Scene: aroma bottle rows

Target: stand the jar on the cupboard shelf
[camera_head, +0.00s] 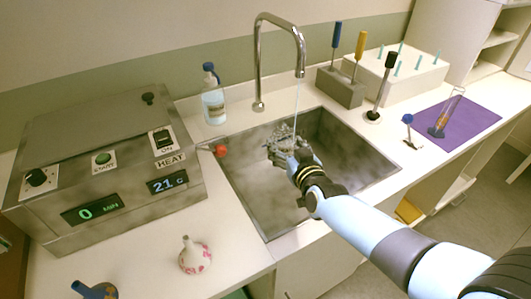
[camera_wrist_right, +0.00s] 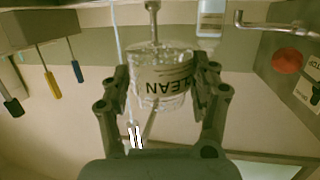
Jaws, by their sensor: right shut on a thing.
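In the head view the right gripper (camera_head: 284,146) is over the sink (camera_head: 330,185), near the thin water stream from the tap (camera_head: 279,18). The jar is hard to make out there, partly hidden by the fingers. At the back right is a white cupboard with open shelves (camera_head: 497,40). My left gripper is not in view.
A heater box (camera_head: 110,170) with displays stands left of the sink. A clear bottle (camera_head: 213,104), a tool block (camera_head: 340,88) and a peg rack (camera_head: 400,75) stand behind. A purple mat (camera_head: 470,118) holds a cylinder. A pink-spotted flask (camera_head: 194,257) stands at front.

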